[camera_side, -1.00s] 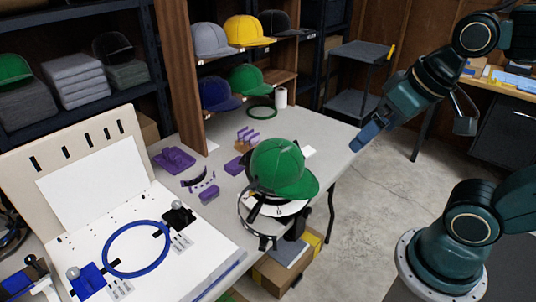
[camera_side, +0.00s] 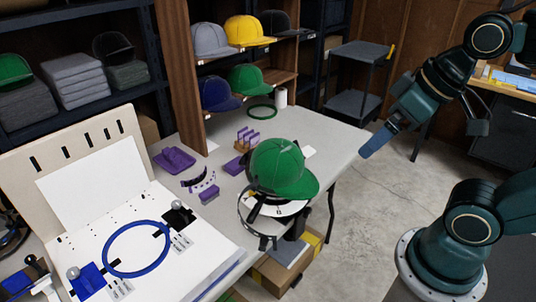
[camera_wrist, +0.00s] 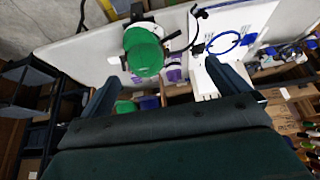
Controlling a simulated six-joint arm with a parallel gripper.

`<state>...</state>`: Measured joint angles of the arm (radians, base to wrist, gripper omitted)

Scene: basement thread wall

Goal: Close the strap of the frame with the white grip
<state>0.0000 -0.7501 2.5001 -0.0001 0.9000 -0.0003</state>
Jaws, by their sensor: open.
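A green cap (camera_side: 277,165) sits over a round frame on a stand at the table's front edge. A dark and silver band (camera_side: 246,220) loops out from the frame's left, below the cap. I cannot tell whether the strap is closed, and I cannot make out a white grip for sure. The cap also shows in the wrist view (camera_wrist: 146,54). My gripper (camera_side: 372,148) is open and empty, in the air to the right of the cap and well apart from it. In the wrist view its two fingers (camera_wrist: 168,90) stand wide apart.
A white board with a blue ring (camera_side: 108,262) lies on the left. Purple blocks (camera_side: 176,160) and a dark curved piece (camera_side: 196,181) lie on the grey table (camera_side: 325,138). Caps fill the shelves behind. The air between my gripper and the cap is clear.

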